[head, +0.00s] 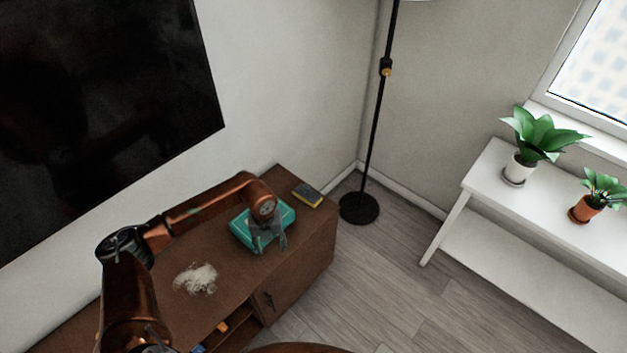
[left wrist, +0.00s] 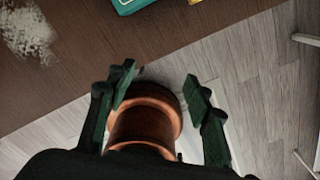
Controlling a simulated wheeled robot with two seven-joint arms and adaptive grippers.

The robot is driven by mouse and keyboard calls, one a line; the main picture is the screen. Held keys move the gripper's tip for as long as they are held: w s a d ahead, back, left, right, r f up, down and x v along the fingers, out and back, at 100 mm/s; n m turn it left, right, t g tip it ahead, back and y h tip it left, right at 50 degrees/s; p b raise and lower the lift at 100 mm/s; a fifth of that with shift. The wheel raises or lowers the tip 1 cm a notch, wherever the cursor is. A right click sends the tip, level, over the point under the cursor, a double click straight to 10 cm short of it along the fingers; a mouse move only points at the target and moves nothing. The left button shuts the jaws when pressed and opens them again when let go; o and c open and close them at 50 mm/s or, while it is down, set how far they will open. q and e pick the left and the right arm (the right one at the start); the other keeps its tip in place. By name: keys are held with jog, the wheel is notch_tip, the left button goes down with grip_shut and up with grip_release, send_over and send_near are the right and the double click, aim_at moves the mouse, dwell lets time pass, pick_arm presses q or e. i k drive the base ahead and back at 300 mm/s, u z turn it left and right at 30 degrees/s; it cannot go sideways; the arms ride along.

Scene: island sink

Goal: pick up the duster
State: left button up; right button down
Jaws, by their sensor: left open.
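I cannot tell for sure which thing is the duster. A pale, fluffy, flat patch (head: 196,279) lies on the brown cabinet top (head: 160,300); it may be dust or the duster. It also shows at the upper left of the left wrist view (left wrist: 28,32). My left gripper (head: 269,244) is open with its fingers pointing down, in front of a teal box (head: 242,228) in the head view. In the left wrist view its fingers (left wrist: 159,75) are apart, with a copper-coloured rounded part showing between them. My right gripper is out of view.
A small yellow and dark item (head: 307,195) lies at the cabinet's far end. A black floor lamp (head: 359,208) stands beyond it. A white bench (head: 480,190) with potted plants (head: 540,140) is at the right. The grey floor (head: 400,290) between is clear.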

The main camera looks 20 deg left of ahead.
aim_at(304, 193)
jog(key=i, duration=1.15)
